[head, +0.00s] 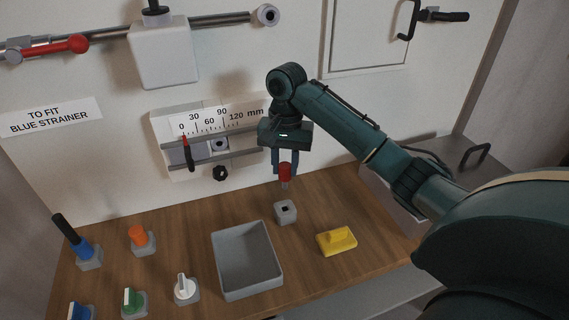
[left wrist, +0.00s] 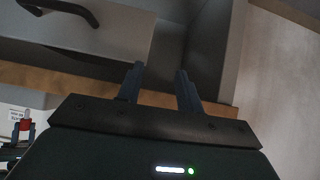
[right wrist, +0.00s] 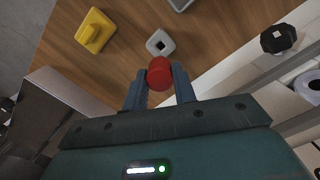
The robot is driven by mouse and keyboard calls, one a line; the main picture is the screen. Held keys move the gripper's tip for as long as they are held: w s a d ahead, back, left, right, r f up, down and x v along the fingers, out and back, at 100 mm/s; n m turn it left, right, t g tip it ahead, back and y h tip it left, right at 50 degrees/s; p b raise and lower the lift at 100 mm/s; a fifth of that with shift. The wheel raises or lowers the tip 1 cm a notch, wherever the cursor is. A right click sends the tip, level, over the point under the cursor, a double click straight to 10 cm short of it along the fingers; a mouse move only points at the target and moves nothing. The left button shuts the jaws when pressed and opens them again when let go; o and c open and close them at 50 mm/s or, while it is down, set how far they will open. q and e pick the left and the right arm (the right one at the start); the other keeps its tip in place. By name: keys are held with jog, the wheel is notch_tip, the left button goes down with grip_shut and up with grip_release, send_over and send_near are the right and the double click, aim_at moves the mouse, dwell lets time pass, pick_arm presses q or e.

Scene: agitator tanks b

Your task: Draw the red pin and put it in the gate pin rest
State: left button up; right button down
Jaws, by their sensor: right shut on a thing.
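The red pin (head: 286,170) hangs upright between the fingers of my right gripper (head: 284,162), which is shut on it. Its red head (right wrist: 160,74) shows between the fingertips in the right wrist view (right wrist: 160,92). A small grey block with a dark square hole, apparently the gate pin rest (head: 286,213), stands on the wooden bench just below the pin. It also shows beyond the pin in the right wrist view (right wrist: 158,43). The pin is apart from the block. My left gripper (left wrist: 158,82) is open and empty in the left wrist view, outside the head view.
A grey open tray (head: 247,295) lies left of the block and a yellow piece (head: 337,241) lies right of it. Several holders with coloured pieces stand at the bench's left. The wall behind carries a millimetre scale (head: 215,118) with a slide and a black knob (head: 220,173).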

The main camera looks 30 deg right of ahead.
aim_at(285, 184)
jog(key=shift+f, duration=2.85)
jog(key=shift+f, duration=0.2)
jog(key=shift+f, duration=2.05)
jog(key=shift+f, duration=0.1)
jog(key=c, duration=1.1)
grip_release()
jog(key=shift+o, duration=0.2)
